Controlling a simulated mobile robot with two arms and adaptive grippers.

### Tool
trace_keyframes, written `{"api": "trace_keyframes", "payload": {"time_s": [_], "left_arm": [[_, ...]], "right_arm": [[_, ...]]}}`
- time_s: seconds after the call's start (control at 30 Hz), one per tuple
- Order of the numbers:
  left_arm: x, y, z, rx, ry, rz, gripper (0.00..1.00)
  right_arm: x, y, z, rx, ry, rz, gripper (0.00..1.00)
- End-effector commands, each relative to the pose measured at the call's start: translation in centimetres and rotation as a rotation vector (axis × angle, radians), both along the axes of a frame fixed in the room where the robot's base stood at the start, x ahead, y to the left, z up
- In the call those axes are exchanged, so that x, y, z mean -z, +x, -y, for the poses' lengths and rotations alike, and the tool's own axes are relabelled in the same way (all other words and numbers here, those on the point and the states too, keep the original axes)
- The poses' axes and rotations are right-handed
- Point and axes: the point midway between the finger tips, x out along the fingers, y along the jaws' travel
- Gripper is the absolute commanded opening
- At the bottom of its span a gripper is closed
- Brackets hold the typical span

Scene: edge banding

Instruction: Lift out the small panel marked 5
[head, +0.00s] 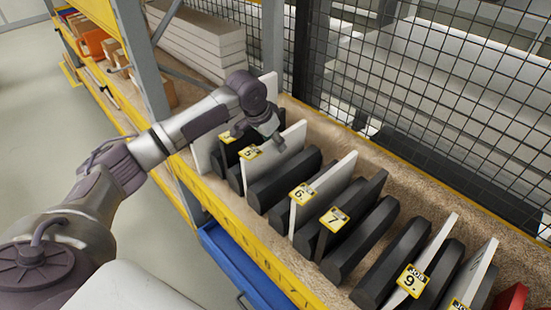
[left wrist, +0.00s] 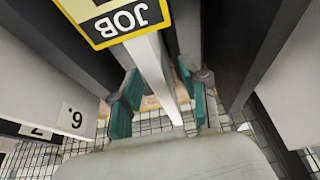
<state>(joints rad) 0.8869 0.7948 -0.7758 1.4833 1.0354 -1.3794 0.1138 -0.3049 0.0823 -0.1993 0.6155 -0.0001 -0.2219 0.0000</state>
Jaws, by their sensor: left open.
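The small panel marked 5 (head: 289,143) is a thin white board standing on edge in the rack. Its yellow tag (head: 251,153) faces the aisle. My left gripper (head: 268,135) is at the top of this panel, pointing down. In the left wrist view, the open left gripper (left wrist: 163,108) has one teal finger on each side of a white panel edge (left wrist: 151,70), with gaps visible. A yellow JOB tag (left wrist: 122,18) is on that edge; its number is cut off. My right gripper is not in view.
Black dividers (head: 284,184) stand close beside the panel. White panels marked 6 (head: 302,194) and 9 (head: 411,280) and a dark one marked 7 (head: 334,219) share the rack. A black mesh fence (head: 430,110) runs behind. A blue drawer (head: 235,265) is below.

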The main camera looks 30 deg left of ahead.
Motion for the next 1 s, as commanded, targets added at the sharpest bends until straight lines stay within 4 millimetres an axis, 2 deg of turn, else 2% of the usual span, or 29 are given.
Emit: {"api": "trace_keyframes", "payload": {"time_s": [0.1,0.23,0.5,0.8,1.0], "left_arm": [[1.6,0.7,0.5,0.000,-0.001,-0.004,0.45],[3.1,1.2,0.5,-0.001,0.001,-0.003,0.45],[3.5,1.4,0.6,0.001,0.000,0.000,0.45],[3.5,1.4,0.6,0.000,0.000,0.000,0.00],[3.4,1.4,0.6,0.000,0.000,0.000,0.00]], "right_arm": [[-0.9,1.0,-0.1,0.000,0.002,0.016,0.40],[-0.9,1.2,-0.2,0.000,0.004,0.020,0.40],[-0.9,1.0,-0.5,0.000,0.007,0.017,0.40],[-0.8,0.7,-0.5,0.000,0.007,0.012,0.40],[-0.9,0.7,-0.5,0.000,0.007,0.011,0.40]]}}
